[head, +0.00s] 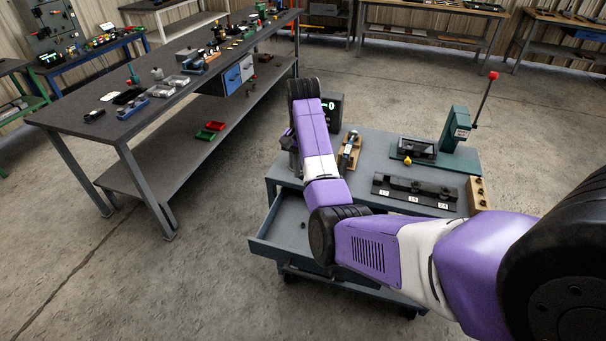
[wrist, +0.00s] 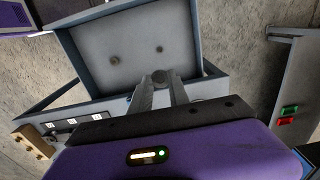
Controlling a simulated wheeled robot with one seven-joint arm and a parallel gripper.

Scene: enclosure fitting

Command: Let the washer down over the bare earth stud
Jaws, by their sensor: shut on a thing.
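My gripper (wrist: 160,82) is shut in the wrist view, with a small grey round piece (wrist: 160,76) between its fingertips. The piece looks like the washer, but its hole cannot be made out. In the wrist view the gripper is seen against the open drawer (wrist: 88,35) of the cart. My arm hides the gripper in the head view. No earth stud can be told apart in either view.
The grey cart (head: 380,165) carries a black strip with labels (head: 415,190), a green stand with a red-knobbed lever (head: 460,128), and a wooden board (head: 350,150). Its drawer (head: 278,240) is open with small pieces inside. A long bench (head: 150,110) stands left, across clear floor.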

